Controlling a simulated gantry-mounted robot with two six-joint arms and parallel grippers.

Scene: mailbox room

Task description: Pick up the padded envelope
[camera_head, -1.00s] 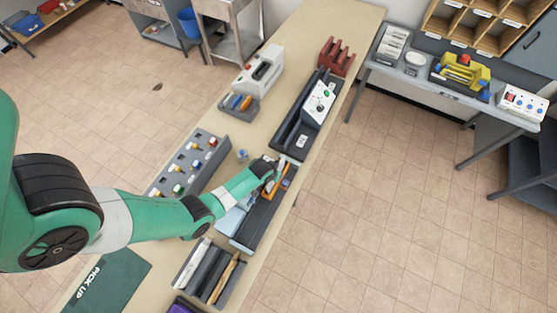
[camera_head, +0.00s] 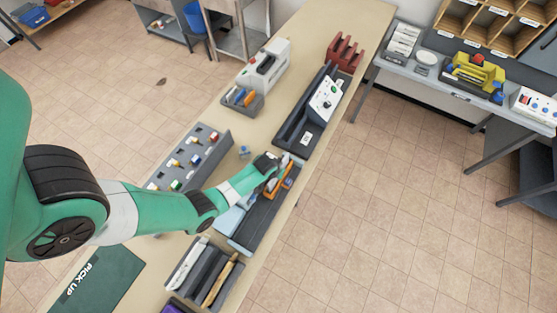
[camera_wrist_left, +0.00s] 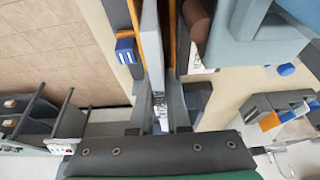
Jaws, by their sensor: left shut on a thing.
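My left gripper (camera_head: 272,164) reaches over the long dark tray (camera_head: 250,235) on the bench. In the left wrist view my left gripper (camera_wrist_left: 160,112) is shut on a thin, pale, flat piece standing on edge, which I take to be the padded envelope (camera_wrist_left: 152,55). Orange strips (camera_wrist_left: 172,35) show on either side of it. In the head view the gripper hides most of this piece, and an orange strip (camera_head: 284,182) shows beside it. I cannot tell whether it is clear of the tray. My right gripper is not in view.
A light blue item (camera_head: 231,216) lies by the tray. A green PICK UP mat (camera_head: 98,280) lies front left.

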